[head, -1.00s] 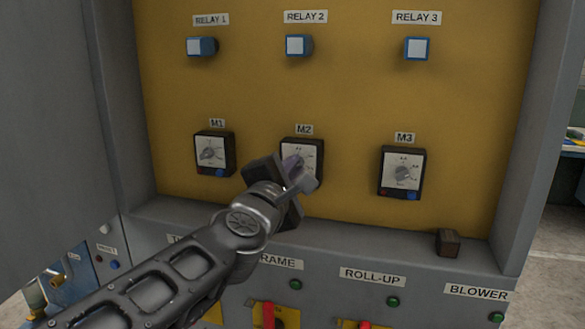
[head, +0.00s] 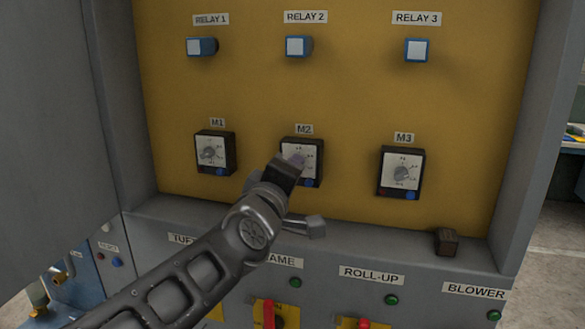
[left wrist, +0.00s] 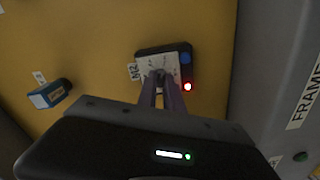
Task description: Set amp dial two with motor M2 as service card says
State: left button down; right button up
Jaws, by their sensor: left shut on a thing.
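The M2 amp dial box (head: 313,150) is black with a white scale face, under the M2 label (head: 304,129) on the yellow panel. My left gripper (head: 297,161) is at its face, shut on the knob, and covers the knob and part of the scale. In the left wrist view the two fingers (left wrist: 160,86) reach the middle of the M2 dial face (left wrist: 172,65). A red light (left wrist: 187,86) and a blue button (left wrist: 185,57) show on the box there. The scale figures are too small to read. No service card can be made out. My right gripper is not in view.
The M1 dial (head: 214,152) and M3 dial (head: 402,173) flank M2. Relay blocks (head: 298,46) sit above. A grey ledge (head: 360,238) runs below, with a small dark block (head: 446,242) at right. A grey door (head: 50,130) stands at left.

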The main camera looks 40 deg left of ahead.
pick_arm(q)
jog(key=shift+f+m, duration=0.1)
jog(key=shift+m, duration=0.5)
jog(key=c, duration=1.5)
grip_release()
